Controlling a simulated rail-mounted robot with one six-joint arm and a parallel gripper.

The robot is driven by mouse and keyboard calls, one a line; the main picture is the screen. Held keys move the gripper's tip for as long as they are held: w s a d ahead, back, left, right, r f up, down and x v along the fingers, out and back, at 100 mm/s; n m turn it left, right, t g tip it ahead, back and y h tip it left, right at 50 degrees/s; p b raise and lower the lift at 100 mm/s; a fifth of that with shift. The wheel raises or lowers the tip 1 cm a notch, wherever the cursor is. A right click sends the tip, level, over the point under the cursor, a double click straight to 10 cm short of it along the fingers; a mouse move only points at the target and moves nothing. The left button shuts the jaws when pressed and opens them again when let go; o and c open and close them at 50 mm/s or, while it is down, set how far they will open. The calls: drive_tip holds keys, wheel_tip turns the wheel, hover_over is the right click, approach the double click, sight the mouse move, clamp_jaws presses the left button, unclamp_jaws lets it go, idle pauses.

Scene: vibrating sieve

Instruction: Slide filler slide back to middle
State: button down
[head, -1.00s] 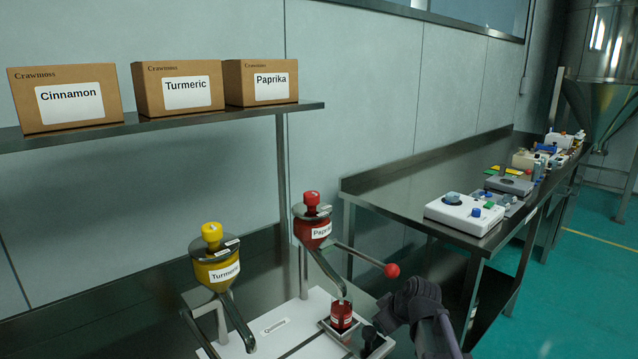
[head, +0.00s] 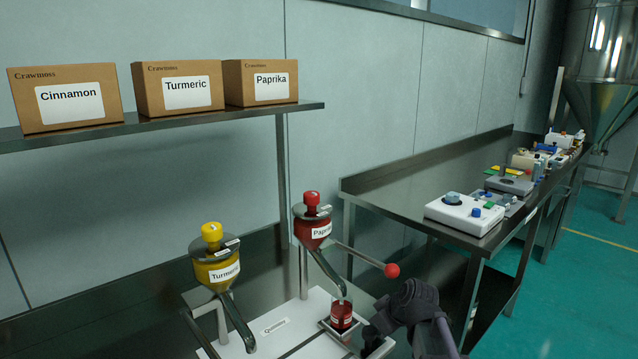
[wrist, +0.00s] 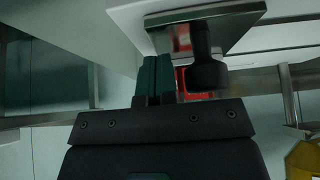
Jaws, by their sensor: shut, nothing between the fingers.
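The metal filler slide (head: 347,341) sits at the right end of the white filler base (head: 262,345). A red-labelled jar (head: 341,316) stands on it, under the spout of the red Paprika hopper (head: 313,232). My gripper (head: 373,333) is just right of the slide, low in the picture. In the wrist view the shut, empty fingers (wrist: 155,80) are beside a black knob (wrist: 208,72) on the slide plate (wrist: 240,20). I cannot tell whether they touch the knob. Red parts of the jar show behind the knob, partly hidden.
The yellow Turmeric hopper (head: 217,268) stands to the left on the same base. A lever with a red ball (head: 391,270) sticks out above my gripper. A steel table (head: 395,195) with devices is at the right. Boxes stand on the shelf (head: 160,124) above.

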drive_tip(key=shift+s+a, duration=2.2)
drive_tip(key=shift+a, duration=0.3)
drive_tip(key=shift+s+a, duration=2.15)
drive_tip(key=shift+a, duration=0.3)
drive_tip(key=shift+w+d, duration=0.45)
drive_tip(key=shift+d, duration=0.05)
drive_tip(key=s+d+r+m+g+h+p, duration=0.4)
drive_tip(key=s+d+r+m+p, duration=0.4)
drive_tip(key=p, duration=0.5)
drive_tip(key=s+d+r, duration=0.2)
drive_tip(key=d, duration=0.1)
drive_tip(key=shift+r+g, duration=0.3)
